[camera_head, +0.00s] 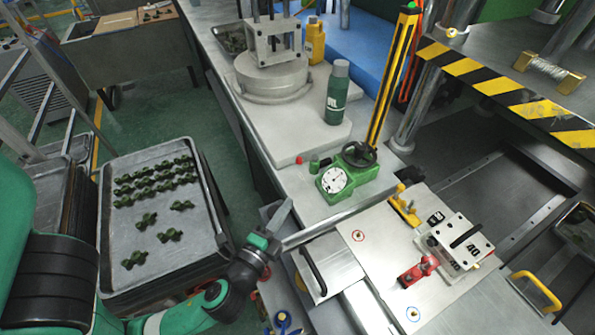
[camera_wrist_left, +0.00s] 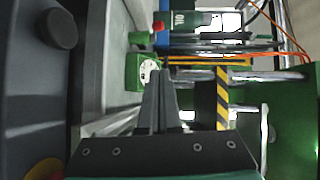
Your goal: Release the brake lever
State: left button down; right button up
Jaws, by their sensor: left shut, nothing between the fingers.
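My left gripper (camera_head: 284,212) points up and to the right near the front edge of the grey bench. It is shut and empty; its closed fingers (camera_wrist_left: 160,88) also show in the left wrist view. No part is clearly marked as the brake lever. Levers in view are a yellow clamp lever (camera_head: 404,208) and a red clamp lever (camera_head: 420,270) on the light plate, right of my gripper and apart from it. A yellow handle (camera_head: 538,290) stands farther right. My right gripper is not in view.
A green gauge unit (camera_head: 345,178) and a green bottle (camera_head: 338,92) stand on the bench (camera_head: 290,190) beyond my gripper. A striped press frame (camera_head: 500,85) is at upper right. A tray (camera_head: 125,235) of green parts is left. A black handle (camera_head: 313,270) lies near my gripper.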

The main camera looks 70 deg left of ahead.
pick_arm(q)
jog(key=x, duration=0.8)
jog(key=shift+w+a, duration=0.25)
jog(key=shift+w, duration=0.05)
jog(key=shift+w+a+f, duration=0.1)
jog(key=shift+w+a, duration=0.1)
jog(key=shift+a, duration=0.9)
jog(key=shift+w+a+f, duration=0.1)
jog(key=shift+w+a, duration=0.1)
jog(key=shift+a, duration=0.9)
jog(key=shift+s+a+p, duration=0.15)
jog(key=shift+p, duration=0.35)
